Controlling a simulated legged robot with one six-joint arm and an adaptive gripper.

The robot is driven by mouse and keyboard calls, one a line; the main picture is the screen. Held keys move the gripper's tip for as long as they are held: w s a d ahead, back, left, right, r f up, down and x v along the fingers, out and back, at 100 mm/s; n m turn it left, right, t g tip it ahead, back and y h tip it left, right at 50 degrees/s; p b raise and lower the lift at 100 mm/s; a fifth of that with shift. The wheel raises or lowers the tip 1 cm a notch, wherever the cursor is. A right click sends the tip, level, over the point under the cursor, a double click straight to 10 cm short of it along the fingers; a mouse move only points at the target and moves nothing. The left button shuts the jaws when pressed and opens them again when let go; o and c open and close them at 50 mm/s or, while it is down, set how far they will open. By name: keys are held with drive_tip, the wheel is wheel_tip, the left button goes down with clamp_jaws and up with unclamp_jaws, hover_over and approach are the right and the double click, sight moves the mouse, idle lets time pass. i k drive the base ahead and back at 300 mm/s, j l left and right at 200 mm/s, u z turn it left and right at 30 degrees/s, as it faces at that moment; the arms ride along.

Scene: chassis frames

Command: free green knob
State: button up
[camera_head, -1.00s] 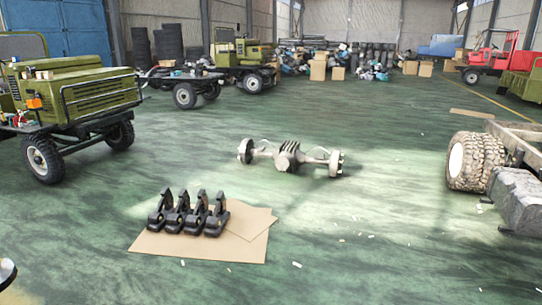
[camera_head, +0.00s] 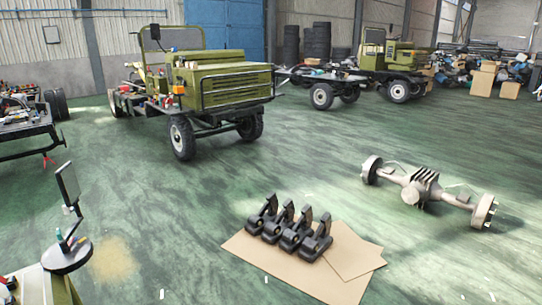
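I cannot make out a green knob for certain. A small teal-green piece (camera_head: 62,242) stands on a round dark disc (camera_head: 68,256) at the lower left, too small to identify. A dark flat panel on a thin stand (camera_head: 68,185) rises above that disc. A green truck (camera_head: 220,85) with an open chassis stands at the upper middle, with small red and orange items on it. My gripper is not in view.
Black metal parts (camera_head: 290,228) lie in a row on cardboard (camera_head: 335,281) at the lower middle. An axle (camera_head: 420,187) lies on the floor at right. A cluttered workbench (camera_head: 25,125) stands at left. Green floor (camera_head: 130,200) between bench and cardboard is clear.

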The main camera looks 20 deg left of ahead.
sight(59, 234)
drive_tip(key=i+j+u, duration=0.15)
drive_tip(key=i+u, duration=0.25)
drive_tip(key=i+j+u, duration=0.1)
drive_tip(key=u, duration=0.3)
drive_tip(key=i+l+u, duration=0.1)
drive_tip(key=i+u, duration=0.3)
drive_tip(key=i+l+u, duration=0.15)
drive_tip(key=i+u, duration=0.25)
drive_tip(key=i+j+u, duration=0.3)
drive_tip(key=i, duration=0.35)
drive_tip(key=i+u, duration=0.35)
drive_tip(key=i, duration=0.3)
drive_tip(key=i+j+z, duration=0.15)
drive_tip(key=i+j, duration=0.15)
drive_tip(key=i, duration=0.15)
